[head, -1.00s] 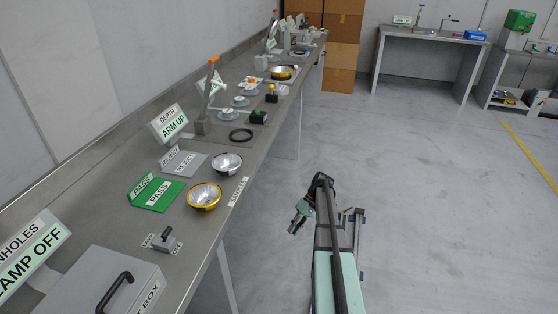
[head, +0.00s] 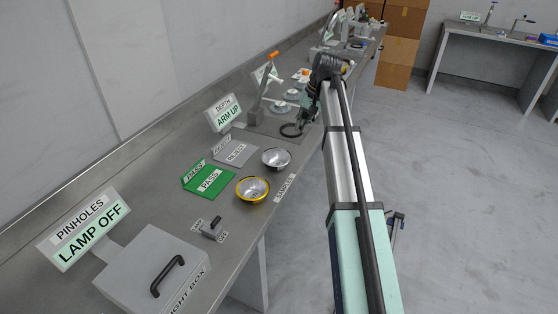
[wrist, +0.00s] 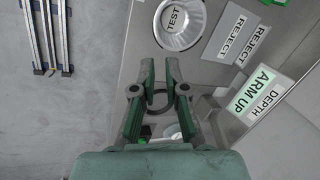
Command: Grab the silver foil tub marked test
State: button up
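The silver foil tub (head: 276,158) sits on the grey counter beside the reject plate, with a plain silver rim. In the wrist view the tub (wrist: 181,22) shows a TEST label inside and lies beyond my fingertips, slightly right. My gripper (wrist: 160,68) is open and empty, with a gap between its two fingers. In the head view my gripper (head: 302,122) hangs over the counter near the black ring, farther along the bench than the tub and apart from it.
A gold-rimmed tub (head: 252,190) stands near the silver one, by the green pass plate (head: 209,180). The grey reject plate (head: 236,152), black ring (head: 290,130) and upright depth lever (head: 263,85) are close by. A light box (head: 152,270) occupies the near counter.

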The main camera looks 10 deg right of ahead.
aim_at(287, 159)
jog(key=p+x, duration=0.2)
jog(key=x, duration=1)
jog(key=shift+p, duration=0.3)
jog(key=shift+p+x, duration=1)
jog(key=shift+x, duration=1.55)
grip_shut()
jog(key=shift+r, duration=0.1)
